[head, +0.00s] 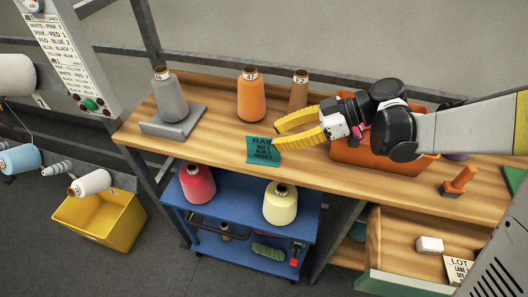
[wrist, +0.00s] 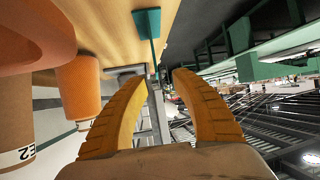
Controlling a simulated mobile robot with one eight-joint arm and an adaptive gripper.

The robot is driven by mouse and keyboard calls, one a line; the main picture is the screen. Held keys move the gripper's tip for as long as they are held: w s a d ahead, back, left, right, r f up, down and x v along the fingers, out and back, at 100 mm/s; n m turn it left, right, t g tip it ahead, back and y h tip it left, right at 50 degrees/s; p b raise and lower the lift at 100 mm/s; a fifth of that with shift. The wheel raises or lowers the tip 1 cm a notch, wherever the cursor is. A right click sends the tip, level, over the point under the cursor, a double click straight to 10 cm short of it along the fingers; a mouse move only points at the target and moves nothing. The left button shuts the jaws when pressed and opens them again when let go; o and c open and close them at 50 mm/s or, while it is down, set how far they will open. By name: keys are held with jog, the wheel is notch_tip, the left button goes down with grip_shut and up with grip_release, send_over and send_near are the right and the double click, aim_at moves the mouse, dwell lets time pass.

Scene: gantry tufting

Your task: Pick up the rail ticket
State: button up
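The rail ticket (head: 263,150) is a teal card with dark lettering at the front edge of the wooden bench top (head: 205,142). A teal piece that looks like the ticket, seen nearly edge-on, shows at the top of the wrist view (wrist: 148,24). My gripper (head: 278,136) has yellow ribbed fingers and comes in from the right above the bench. Its fingertips are close to the ticket's upper right in the head view; whether they touch cannot be told. In the wrist view the fingers (wrist: 159,78) are apart with nothing between them.
A grey cone (head: 170,97) on a grey stand, an orange cone (head: 251,96) and a brown cone (head: 298,92) stand behind. An orange bin (head: 375,160) is under my arm. A blue cart (head: 235,218) with red and cream cones stands below; an open drawer (head: 400,232) is lower right.

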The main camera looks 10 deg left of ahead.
aim_at(264, 138)
jog(key=x, duration=0.2)
jog(key=b+x, duration=0.1)
jog(key=x, duration=0.2)
jog(key=shift+w, duration=0.25)
jog(key=shift+r, duration=0.1)
grip_shut()
jog(key=shift+r, duration=0.15)
